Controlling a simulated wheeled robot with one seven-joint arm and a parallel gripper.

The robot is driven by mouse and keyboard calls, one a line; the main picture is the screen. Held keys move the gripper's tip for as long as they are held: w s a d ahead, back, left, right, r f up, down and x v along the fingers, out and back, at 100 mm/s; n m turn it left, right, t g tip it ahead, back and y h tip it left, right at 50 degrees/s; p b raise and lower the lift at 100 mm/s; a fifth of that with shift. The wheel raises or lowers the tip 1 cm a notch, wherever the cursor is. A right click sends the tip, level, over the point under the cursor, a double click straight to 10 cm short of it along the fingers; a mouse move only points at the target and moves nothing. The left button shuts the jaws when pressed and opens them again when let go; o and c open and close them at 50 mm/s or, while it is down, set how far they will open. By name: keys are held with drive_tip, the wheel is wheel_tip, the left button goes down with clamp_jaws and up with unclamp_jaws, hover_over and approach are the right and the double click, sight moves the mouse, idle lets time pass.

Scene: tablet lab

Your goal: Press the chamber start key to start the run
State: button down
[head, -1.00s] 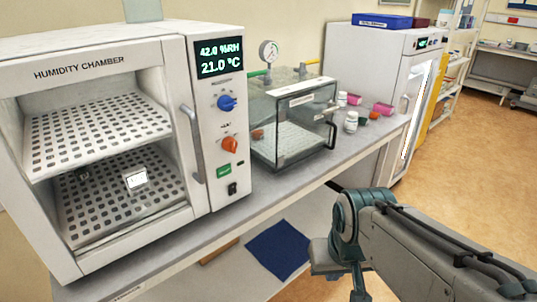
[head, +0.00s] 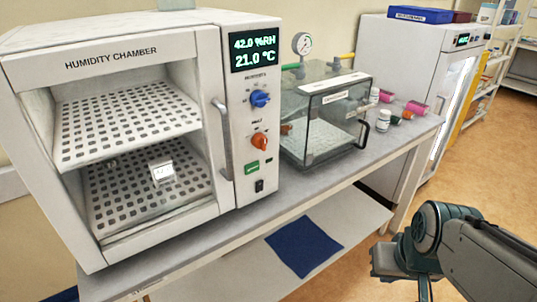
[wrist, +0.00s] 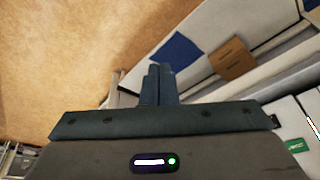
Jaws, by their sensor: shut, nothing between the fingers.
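The humidity chamber (head: 110,52) stands at the left of the bench in the head view. Its display (head: 255,49) reads 42.0 %RH and 21.0 °C. Below it on the panel are a blue knob (head: 260,99), an orange knob (head: 259,141), a green key (head: 252,168) and a black switch (head: 259,186). The green key also shows at the right edge of the wrist view (wrist: 295,145). My gripper (wrist: 160,70) is shut and empty, out over the floor in front of the bench, well apart from the panel. My arm is at the lower right of the head view.
A clear box (head: 320,115) with a gauge (head: 302,44) stands right of the chamber. A vertical handle (head: 223,140) stands out left of the panel. A blue cloth (head: 304,246) lies on the lower shelf. The floor at right is clear.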

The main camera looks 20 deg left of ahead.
sight(252, 168)
drive_tip(key=w+a+f+n+t+p, duration=0.3)
drive_tip(key=w+a+n, duration=0.4)
drive_tip(key=w+a, duration=0.15)
drive_tip(key=w+a+f+n+t+p, duration=0.2)
drive_tip(key=w+a+n+t+p, duration=0.15)
drive_tip(key=w+a+n, duration=0.45)
drive_tip(key=s+a+r+n+t+p, duration=0.3)
drive_tip(key=a+r+n+t, duration=0.4)
drive_tip(key=n, duration=0.6)
drive_tip(key=s+t, duration=0.1)
drive_tip(key=t, duration=0.1)
drive_tip(key=shift+s+a+r+t+y, duration=0.25)
drive_tip(key=shift+s+a+t+y, duration=0.05)
drive_tip(key=shift+t+y, duration=0.1)
drive_tip(key=w+a, duration=0.5)
drive_tip(key=a, duration=0.1)
drive_tip(key=shift+w+a, duration=0.35)
drive_tip(key=shift+w, duration=0.05)
